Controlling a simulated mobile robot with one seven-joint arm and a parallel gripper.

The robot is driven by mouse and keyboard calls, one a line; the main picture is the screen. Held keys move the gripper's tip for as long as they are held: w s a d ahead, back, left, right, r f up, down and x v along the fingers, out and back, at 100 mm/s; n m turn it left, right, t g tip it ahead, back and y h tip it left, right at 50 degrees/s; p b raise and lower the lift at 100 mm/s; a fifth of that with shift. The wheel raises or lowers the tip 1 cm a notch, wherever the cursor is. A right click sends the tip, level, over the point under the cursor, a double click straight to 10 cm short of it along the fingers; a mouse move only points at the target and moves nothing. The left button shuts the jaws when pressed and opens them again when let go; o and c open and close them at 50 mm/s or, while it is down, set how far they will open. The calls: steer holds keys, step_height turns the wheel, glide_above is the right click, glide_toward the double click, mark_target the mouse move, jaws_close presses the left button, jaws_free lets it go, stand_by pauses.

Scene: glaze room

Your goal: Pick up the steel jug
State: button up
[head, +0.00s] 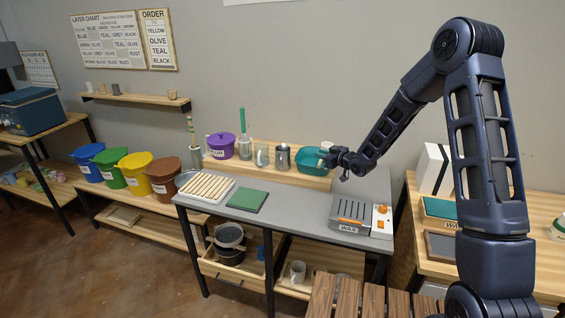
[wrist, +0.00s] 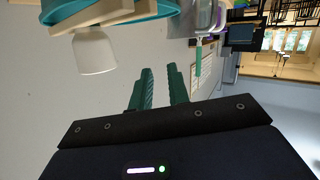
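The steel jug (head: 282,157) stands upright on the wooden shelf (head: 262,169) at the back of the grey worktable, between a glass jug and a teal basin. My gripper (head: 329,159) is to the right of the steel jug, in front of the teal basin, and apart from the jug. In the wrist view, the two green fingers of my gripper (wrist: 160,70) stand apart with nothing between them. I cannot make out the steel jug for certain in the wrist view.
The teal basin (head: 306,158) shows behind my gripper. The glass jug (head: 261,157) is close left of the steel jug. A wax warmer (head: 352,211), green board (head: 249,201) and rack of sticks (head: 207,187) lie on the grey worktable (head: 290,207), with bare space between.

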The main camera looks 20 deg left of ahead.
mark_target(281, 163)
steer(key=s+a+f+n+g+y, duration=0.1)
steer(key=s+a+f+g+y, duration=0.1)
steer(key=s+a+f+y, duration=0.45)
steer(key=w+a, duration=0.1)
steer(key=a, duration=0.3)
steer(key=w+a+h, duration=0.1)
steer(key=w+a, duration=0.1)
steer(key=a, duration=0.1)
steer(key=w+a+f+h, duration=0.1)
steer(key=w+a, duration=0.1)
steer(key=a, duration=0.2)
steer(key=shift+w+a+h, duration=0.25)
steer(key=shift+a, duration=0.1)
jaws_close()
